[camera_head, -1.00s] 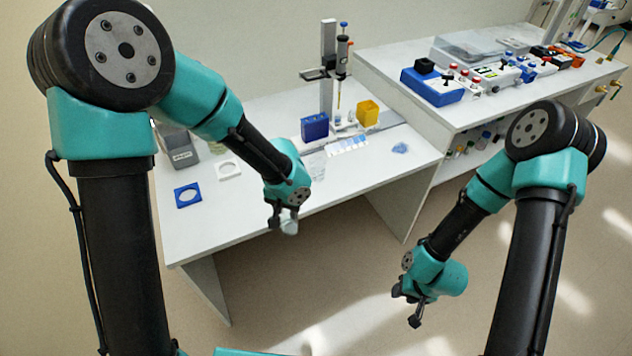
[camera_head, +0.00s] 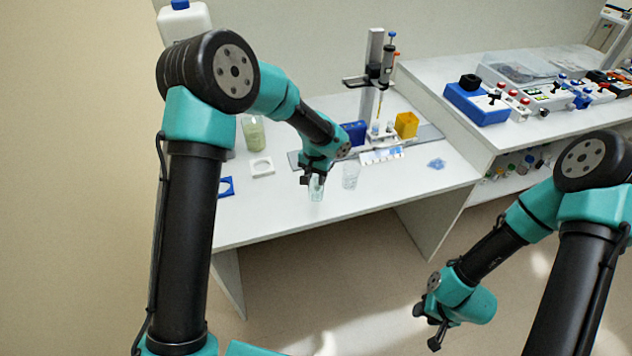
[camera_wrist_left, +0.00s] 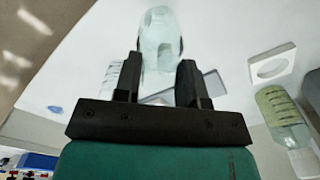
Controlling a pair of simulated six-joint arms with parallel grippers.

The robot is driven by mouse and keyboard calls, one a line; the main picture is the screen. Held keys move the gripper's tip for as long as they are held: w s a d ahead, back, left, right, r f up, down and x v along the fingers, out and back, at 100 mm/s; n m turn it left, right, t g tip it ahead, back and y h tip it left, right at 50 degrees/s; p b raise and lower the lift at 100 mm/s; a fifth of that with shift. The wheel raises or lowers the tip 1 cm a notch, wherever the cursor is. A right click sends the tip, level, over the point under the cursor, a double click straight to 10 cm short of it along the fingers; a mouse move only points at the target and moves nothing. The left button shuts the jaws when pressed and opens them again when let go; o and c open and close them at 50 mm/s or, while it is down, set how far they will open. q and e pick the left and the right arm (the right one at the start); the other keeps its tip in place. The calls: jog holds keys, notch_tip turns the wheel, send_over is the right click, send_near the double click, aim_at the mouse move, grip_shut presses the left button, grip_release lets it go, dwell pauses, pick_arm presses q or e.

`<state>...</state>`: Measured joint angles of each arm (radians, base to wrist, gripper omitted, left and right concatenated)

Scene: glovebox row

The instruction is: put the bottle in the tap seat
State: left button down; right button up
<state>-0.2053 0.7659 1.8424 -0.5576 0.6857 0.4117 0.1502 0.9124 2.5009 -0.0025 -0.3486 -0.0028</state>
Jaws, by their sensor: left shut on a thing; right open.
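My left gripper (camera_head: 312,179) is shut on a small clear bottle (camera_head: 316,189), near the table's front edge in the head view. The bottle hangs below the jaws; whether it touches the table I cannot tell. In the left wrist view the bottle (camera_wrist_left: 158,38) reaches out past the two fingers (camera_wrist_left: 160,84). Left of it lie a white square ring seat (camera_head: 262,167) and a blue one (camera_head: 225,187), partly hidden by my arm. Which is the tap seat I cannot tell. The white one also shows in the wrist view (camera_wrist_left: 271,65). My right gripper (camera_head: 427,325) is open and empty, off the table.
A bottle with greenish contents (camera_head: 254,134) stands behind the white ring. A white canister (camera_head: 184,22) with a blue cap is at back left. Blue (camera_head: 354,133) and yellow (camera_head: 406,125) boxes flank a stand.

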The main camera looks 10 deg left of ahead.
pick_arm(q)
jog(key=shift+w, duration=0.15)
jog(key=shift+w+a, duration=0.1)
jog(key=shift+w, duration=0.2)
jog(key=shift+f, duration=1.8)
jog(key=shift+f, duration=0.1)
jog(key=c, duration=0.7)
grip_release()
notch_tip(320, 180, up, 12)
